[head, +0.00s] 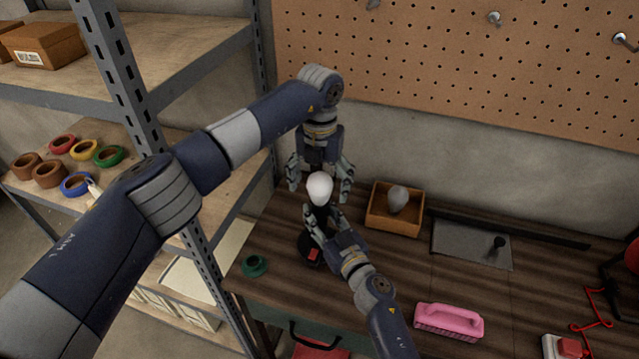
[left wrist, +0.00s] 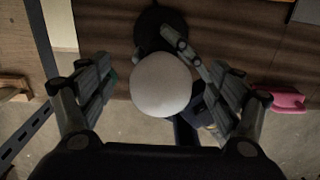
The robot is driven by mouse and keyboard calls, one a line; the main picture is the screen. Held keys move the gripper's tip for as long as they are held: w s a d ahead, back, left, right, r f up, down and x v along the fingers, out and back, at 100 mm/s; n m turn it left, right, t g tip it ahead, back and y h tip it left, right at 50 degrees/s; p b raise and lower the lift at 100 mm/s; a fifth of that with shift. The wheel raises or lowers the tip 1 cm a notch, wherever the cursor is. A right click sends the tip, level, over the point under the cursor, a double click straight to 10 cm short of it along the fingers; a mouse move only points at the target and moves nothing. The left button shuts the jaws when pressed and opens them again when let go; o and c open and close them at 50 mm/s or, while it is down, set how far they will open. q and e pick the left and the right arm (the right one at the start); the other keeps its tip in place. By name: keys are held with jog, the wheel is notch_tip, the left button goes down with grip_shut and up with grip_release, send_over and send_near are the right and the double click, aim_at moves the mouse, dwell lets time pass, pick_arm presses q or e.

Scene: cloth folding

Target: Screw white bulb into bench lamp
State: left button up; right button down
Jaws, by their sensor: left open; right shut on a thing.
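The white bulb (head: 320,187) stands upright at the top of the dark bench lamp (head: 307,243); I cannot see whether its thread is engaged. My left gripper (head: 320,178) comes down from above, open, with its fingers spread on either side of the bulb. In the left wrist view the bulb (left wrist: 161,85) lies between the open fingers, apart from them, with the lamp's round black base (left wrist: 153,28) beyond. My right gripper (head: 322,216) is shut on the bench lamp just below the bulb, and its fingers hide much of the stem.
A wooden box (head: 380,222) holds a grey bulb (head: 398,198) right of the lamp. A green tape roll (head: 254,266) lies on the left of the bench and a pink brush (head: 449,321) at the front. A metal shelf post (head: 190,235) stands close on the left.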

pick_arm(q)
notch_tip(320, 180, up, 12)
jog(key=shift+w+f, duration=0.1)
pick_arm(e)
jog(key=shift+f, duration=0.2)
jog(key=c, duration=1.2)
grip_release()
jog(key=shift+o, duration=1.2)
jog(key=shift+s+r, duration=0.1)
jog(key=shift+r, duration=0.05)
jog(key=shift+d, duration=0.1)
jog(key=v, duration=1.2)
